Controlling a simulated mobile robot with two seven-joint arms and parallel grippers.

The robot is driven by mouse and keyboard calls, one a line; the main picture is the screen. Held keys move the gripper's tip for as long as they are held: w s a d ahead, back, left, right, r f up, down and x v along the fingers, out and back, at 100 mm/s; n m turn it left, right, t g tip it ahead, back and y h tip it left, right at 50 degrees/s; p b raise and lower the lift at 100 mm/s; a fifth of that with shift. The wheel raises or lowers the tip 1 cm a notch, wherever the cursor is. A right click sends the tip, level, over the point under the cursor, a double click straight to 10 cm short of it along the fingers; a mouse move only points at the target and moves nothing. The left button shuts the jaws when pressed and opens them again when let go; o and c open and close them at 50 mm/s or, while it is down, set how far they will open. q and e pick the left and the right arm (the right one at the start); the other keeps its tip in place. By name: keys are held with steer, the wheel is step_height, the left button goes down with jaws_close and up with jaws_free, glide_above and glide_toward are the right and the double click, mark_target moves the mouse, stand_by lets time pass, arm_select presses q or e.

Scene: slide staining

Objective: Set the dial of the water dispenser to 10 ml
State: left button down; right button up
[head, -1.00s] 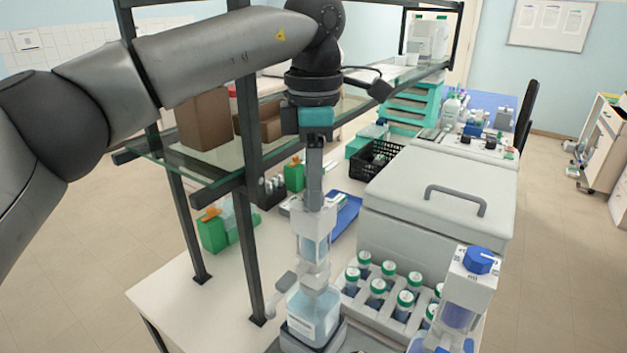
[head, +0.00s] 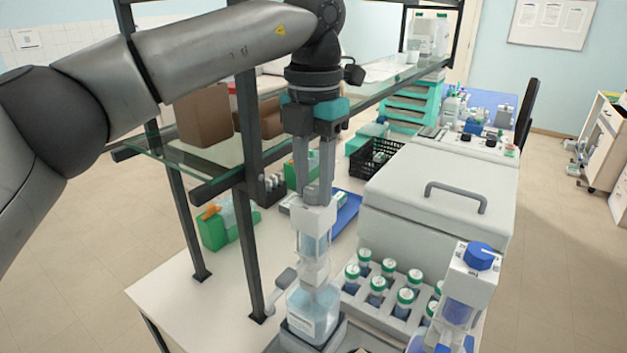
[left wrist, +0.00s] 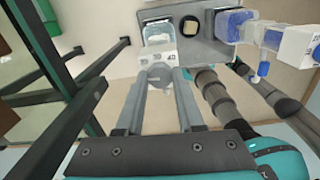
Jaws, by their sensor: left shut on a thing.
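The water dispenser (head: 314,246) is a clear bottle with a white pump head, upright on a dark stand at the bench front. My left gripper (head: 313,200) points straight down over it and is shut on the grey dial at its top. The fingers hide most of the dial in the head view. In the left wrist view the dial (left wrist: 161,74) sits between the fingertips, beside a white face (left wrist: 160,57) with small printed numbers. I cannot tell which number the dial is set to. My right gripper is not in view.
A second dispenser with a blue knob (head: 479,256) stands to the right. A rack of green-capped bottles (head: 378,290) lies between them, before a grey lidded box (head: 440,190). Dark shelf posts (head: 250,230) stand close to the left of my gripper.

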mark_target(314, 190)
arm_select(q)
steer(key=shift+n, duration=0.5)
steer(key=c, duration=0.5)
jaws_free()
step_height(314, 190, up, 15)
steer(key=p, duration=0.3)
steer(key=shift+r, duration=0.15)
